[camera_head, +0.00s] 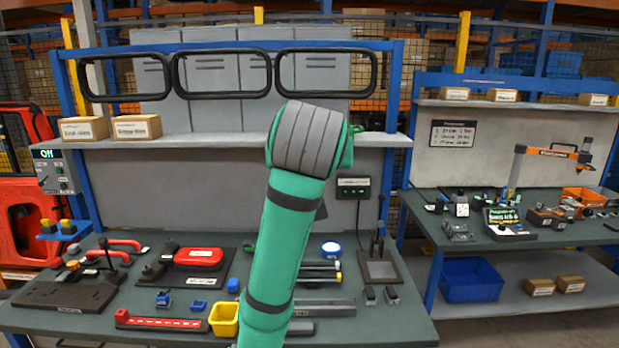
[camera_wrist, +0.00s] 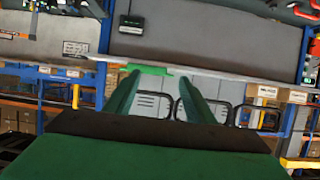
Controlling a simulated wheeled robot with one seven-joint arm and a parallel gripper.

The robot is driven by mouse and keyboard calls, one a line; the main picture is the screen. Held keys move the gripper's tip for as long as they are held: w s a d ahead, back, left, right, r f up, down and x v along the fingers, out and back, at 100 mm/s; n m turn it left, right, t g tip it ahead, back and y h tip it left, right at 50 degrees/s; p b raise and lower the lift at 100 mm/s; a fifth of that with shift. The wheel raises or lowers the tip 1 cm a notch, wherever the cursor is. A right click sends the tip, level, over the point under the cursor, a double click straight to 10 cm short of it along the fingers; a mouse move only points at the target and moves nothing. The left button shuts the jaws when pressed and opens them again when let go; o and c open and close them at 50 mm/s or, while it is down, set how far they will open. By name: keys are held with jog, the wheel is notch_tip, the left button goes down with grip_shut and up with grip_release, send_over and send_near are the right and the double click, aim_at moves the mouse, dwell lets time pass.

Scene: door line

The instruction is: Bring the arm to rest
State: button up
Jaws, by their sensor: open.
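My green arm (camera_head: 290,230) rises from the bottom middle of the head view, in front of the workbench. Its thick grey joint (camera_head: 308,138) is bent at the top, at about shelf height. The gripper itself is hidden behind the arm there; only a small green part shows to the right of the joint. In the wrist view, which looks upside down, my gripper (camera_wrist: 157,82) shows two green fingers spread apart. I see nothing held between them. The shelf edge and black loop frames lie beyond the fingers.
The workbench (camera_head: 70,319) carries a red case (camera_head: 198,257), a yellow bin (camera_head: 224,319) and several tools. Cartons (camera_head: 136,127) stand on the shelf (camera_head: 220,139) at left. Black loop frames (camera_head: 222,52) hang above. A second bench (camera_head: 545,238) stands right.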

jog(key=w+d+f+h, duration=0.1)
jog(key=w+f, duration=0.1)
jog(key=f, duration=1)
jog(key=w+d+f+h, duration=0.1)
jog(key=w+f, duration=0.2)
jog(key=f, duration=0.9)
jog(key=s+d+f+n+t, duration=0.1)
jog(key=s+f, duration=0.4)
jog(key=f, duration=0.7)
jog(key=s+f, duration=0.6)
jog(key=f, duration=0.6)
jog(key=s+f+y, duration=0.1)
jog(key=s+f, duration=0.3)
jog(key=s, duration=0.3)
jog(key=s+a+f, duration=0.1)
jog(key=s+f, duration=0.3)
jog(key=s, duration=0.4)
jog(key=s+f+y, duration=0.1)
jog(key=s+f, duration=0.3)
jog(key=s, duration=0.3)
jog(key=s+a+r, duration=0.1)
jog(key=s+r, duration=0.1)
jog(key=s, duration=0.9)
jog(key=s+a+r+m, duration=0.1)
jog(key=s, duration=1)
jog(key=shift+r+t, duration=0.35)
jog(key=shift+t, duration=0.05)
